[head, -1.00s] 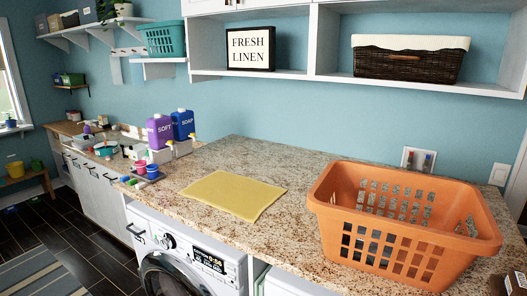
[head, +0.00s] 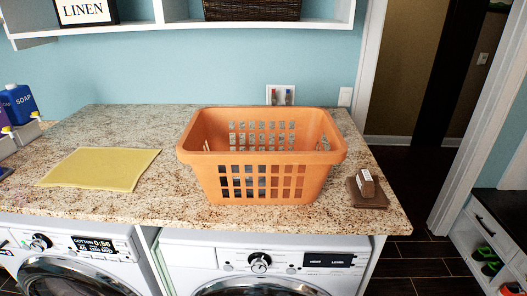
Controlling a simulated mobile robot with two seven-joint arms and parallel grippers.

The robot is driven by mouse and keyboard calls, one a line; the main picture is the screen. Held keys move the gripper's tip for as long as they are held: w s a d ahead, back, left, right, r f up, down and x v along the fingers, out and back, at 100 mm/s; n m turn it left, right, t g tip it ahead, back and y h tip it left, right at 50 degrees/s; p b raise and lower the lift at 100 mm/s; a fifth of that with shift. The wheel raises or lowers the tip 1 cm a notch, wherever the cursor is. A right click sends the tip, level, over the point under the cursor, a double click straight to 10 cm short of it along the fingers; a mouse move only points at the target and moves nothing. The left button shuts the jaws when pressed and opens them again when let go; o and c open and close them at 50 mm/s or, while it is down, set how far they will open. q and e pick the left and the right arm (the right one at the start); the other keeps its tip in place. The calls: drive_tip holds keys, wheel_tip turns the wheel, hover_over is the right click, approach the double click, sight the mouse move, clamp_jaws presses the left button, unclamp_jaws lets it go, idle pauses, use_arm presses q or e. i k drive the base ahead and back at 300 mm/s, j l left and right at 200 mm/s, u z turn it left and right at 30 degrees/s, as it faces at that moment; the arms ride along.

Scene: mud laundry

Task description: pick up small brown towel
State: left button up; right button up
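A small brown towel (head: 379,201) lies flat at the right end of the granite counter, just right of the orange basket. A small brown block-like item with a pale label (head: 366,182) rests on top of it and covers part of it. Neither of my grippers shows in the head view.
An orange laundry basket (head: 265,190) stands mid-counter, close to the towel's left. A yellow cloth (head: 100,168) lies further left on the granite counter (head: 160,202). Two washing machines sit below. A doorway opens at the right; a shelf (head: 190,24) hangs above.

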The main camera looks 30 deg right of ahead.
sight(366, 192)
drive_tip(key=z, duration=1.65)
